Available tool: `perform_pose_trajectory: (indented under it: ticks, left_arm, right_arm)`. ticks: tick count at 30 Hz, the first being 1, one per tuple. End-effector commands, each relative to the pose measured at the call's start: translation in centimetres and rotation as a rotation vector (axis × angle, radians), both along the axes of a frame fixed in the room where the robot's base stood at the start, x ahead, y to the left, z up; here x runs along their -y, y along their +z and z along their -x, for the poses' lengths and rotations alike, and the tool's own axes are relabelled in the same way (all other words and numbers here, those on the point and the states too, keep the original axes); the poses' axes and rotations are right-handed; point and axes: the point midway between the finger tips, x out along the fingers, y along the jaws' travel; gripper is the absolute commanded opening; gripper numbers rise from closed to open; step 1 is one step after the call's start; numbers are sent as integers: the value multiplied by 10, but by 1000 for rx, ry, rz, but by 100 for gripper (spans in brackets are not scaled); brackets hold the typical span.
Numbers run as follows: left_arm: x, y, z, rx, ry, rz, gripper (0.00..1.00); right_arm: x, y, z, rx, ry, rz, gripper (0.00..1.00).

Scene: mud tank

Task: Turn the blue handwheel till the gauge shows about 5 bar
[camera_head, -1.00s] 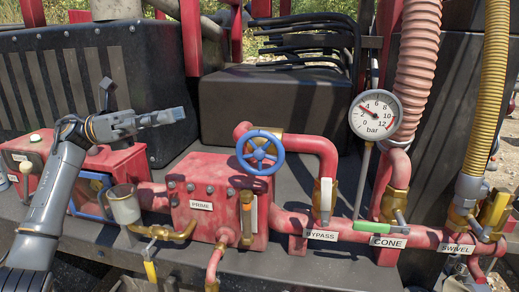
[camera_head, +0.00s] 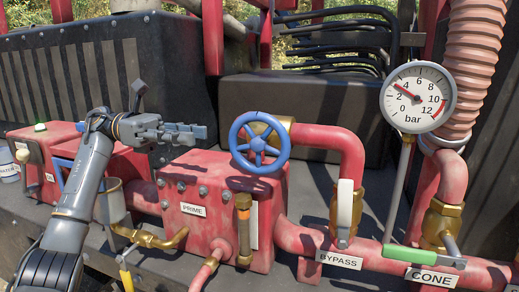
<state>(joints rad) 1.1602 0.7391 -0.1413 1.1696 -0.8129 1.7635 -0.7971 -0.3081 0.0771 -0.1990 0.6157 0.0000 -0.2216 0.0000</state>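The blue handwheel (camera_head: 260,143) stands upright on a brass fitting at the red pipe, with its face toward me. The round white gauge (camera_head: 417,97) is to its right, marked in bar; its needle points up and left, between 2 and 4. My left gripper (camera_head: 197,132) is to the left of the handwheel, apart from it, pointing right. Its fingers are seen nearly edge-on, so their opening is unclear, and nothing shows in them. My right gripper is not in view.
A white-handled BYPASS valve (camera_head: 344,207) and a green-handled CONE valve (camera_head: 410,255) stand to the right. A black tank (camera_head: 300,105) is behind.

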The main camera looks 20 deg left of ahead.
Motion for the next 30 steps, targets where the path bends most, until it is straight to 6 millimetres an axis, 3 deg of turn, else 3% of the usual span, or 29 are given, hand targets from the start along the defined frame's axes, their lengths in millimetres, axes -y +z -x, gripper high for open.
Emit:
perform_pose_trajectory:
  ticks: [18,24,30]
  left_arm:
    - [113,4,5,-2,-3,2,28]
    - [131,2,5,-1,-1,2,28]
    - [134,1,5,-1,1,2,28]
  right_arm:
    - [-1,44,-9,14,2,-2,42]
    - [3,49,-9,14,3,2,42]
    - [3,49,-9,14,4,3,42]
